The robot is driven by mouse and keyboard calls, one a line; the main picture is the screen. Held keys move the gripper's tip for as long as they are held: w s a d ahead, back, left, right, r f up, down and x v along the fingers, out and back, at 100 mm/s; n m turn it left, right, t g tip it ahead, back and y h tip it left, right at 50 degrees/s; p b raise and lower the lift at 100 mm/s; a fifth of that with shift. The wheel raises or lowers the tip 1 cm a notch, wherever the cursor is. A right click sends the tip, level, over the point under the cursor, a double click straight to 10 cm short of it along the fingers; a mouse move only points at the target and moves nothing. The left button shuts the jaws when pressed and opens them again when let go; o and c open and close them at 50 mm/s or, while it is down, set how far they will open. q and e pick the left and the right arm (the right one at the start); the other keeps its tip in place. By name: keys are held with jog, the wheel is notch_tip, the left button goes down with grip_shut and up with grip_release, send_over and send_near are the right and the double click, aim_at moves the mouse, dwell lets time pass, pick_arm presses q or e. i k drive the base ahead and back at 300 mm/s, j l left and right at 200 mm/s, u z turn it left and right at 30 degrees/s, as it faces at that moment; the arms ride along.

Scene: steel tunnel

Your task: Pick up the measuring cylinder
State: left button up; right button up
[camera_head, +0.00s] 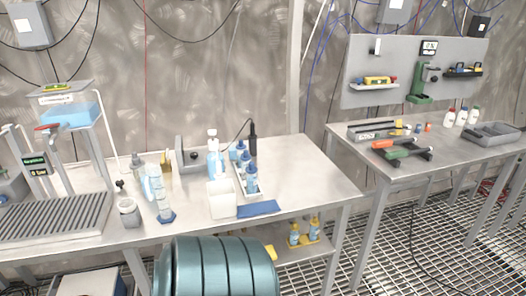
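The measuring cylinder (163,205) looks like a tall clear tube with a blue foot. It stands upright on the left steel table, near its front edge. A clear bottle-like vessel (153,178) stands close behind it and partly overlaps it. Neither of my grippers is in view.
A grey jar (129,213) stands just left of the cylinder, and a white container (222,199) stands to its right. A tray (240,175) with blue bottles and a blue cloth (258,208) lie further right. A ribbed grey rack (52,218) covers the table's left end.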

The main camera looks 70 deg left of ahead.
aim_at(166, 215)
jog(key=l+u, duration=0.1)
jog(key=u, duration=1.4)
